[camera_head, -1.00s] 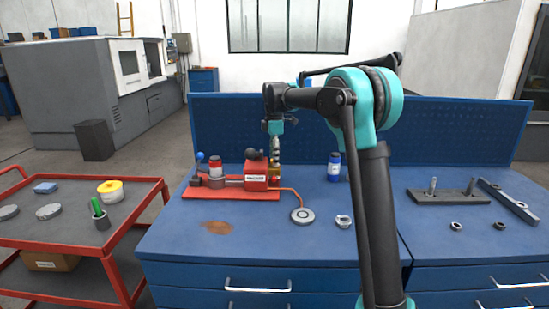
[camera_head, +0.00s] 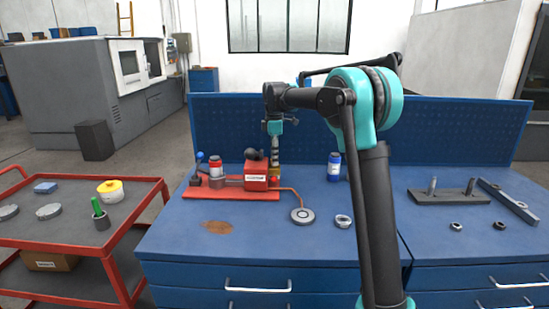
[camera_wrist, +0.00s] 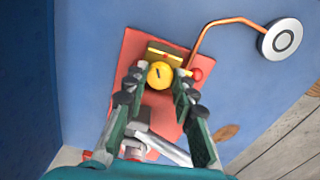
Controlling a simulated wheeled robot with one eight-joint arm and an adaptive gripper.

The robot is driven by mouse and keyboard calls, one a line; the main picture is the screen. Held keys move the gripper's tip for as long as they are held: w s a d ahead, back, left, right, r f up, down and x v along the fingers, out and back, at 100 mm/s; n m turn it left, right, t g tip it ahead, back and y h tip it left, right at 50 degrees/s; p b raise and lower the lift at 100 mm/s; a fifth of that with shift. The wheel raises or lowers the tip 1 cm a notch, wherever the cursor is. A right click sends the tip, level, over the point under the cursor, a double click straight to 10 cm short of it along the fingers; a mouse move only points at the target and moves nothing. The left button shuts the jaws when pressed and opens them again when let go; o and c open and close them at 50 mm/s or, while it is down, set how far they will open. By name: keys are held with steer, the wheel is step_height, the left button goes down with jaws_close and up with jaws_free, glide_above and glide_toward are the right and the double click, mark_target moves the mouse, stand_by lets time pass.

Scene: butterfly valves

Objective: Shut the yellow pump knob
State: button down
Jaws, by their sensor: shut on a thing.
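The yellow pump knob (camera_wrist: 160,74) is a round yellow disc with a dark slot mark on its face, in the upper middle of the wrist view. My gripper (camera_wrist: 161,80) has a fingertip on either side of it and is shut on it. In the head view my gripper (camera_head: 275,155) points down at the right end of the red pump unit (camera_head: 255,183). There the fingers mostly hide the knob. The pump's red base plate (camera_wrist: 133,60) lies under the fingers in the wrist view.
A copper pipe (camera_head: 293,193) runs from the pump to a round grey disc (camera_head: 302,216). A blue bottle (camera_head: 334,167) stands right of the pump. A blue-balled lever (camera_head: 199,157) rises at its left end.

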steer(key=shift+m, duration=2.5)
steer(key=c, duration=1.2)
jaws_free()
step_height(320, 180, up, 12)
steer(key=shift+r, duration=0.1)
